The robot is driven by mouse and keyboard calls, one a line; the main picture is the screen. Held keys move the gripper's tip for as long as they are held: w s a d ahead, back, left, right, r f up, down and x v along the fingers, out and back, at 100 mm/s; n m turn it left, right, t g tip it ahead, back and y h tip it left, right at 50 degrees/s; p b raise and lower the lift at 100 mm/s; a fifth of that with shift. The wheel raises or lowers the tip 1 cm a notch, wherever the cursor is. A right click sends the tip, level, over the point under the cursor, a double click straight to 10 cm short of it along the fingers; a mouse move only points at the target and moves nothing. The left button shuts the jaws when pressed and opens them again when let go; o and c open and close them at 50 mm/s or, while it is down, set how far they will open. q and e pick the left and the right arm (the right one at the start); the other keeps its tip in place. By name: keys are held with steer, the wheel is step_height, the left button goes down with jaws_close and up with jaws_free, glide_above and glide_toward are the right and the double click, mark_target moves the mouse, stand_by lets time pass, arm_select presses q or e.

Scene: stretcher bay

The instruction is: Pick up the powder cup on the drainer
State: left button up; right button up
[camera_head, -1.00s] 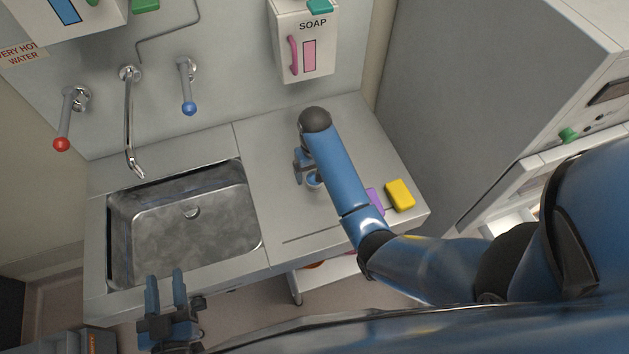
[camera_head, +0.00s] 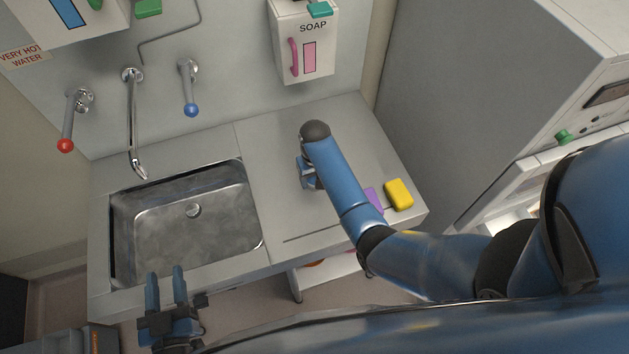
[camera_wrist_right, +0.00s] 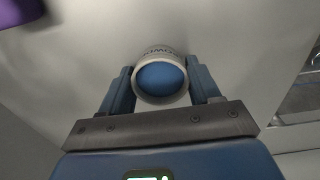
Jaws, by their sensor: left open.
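The powder cup (camera_wrist_right: 160,76) is pale grey with blue inside and dark lettering on its side. In the right wrist view it stands between the two fingers of my right gripper (camera_wrist_right: 160,82), one finger close against each side. Whether they press on it I cannot tell. In the head view my right gripper (camera_head: 308,174) is low over the drainer (camera_head: 275,150), and my own arm hides most of it and the cup. My left gripper (camera_head: 166,272) is open and empty in front of the sink's near edge.
A yellow sponge (camera_head: 398,194) and a purple item (camera_head: 374,200) lie right of my right forearm. The sink basin (camera_head: 190,235) is left of the drainer, with taps behind. A soap dispenser (camera_head: 304,50) hangs on the wall. A grey cabinet (camera_head: 470,100) stands at the right.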

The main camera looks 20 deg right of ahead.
steer(key=c, duration=0.3)
steer(key=shift+c, duration=0.3)
steer(key=shift+r, duration=0.2)
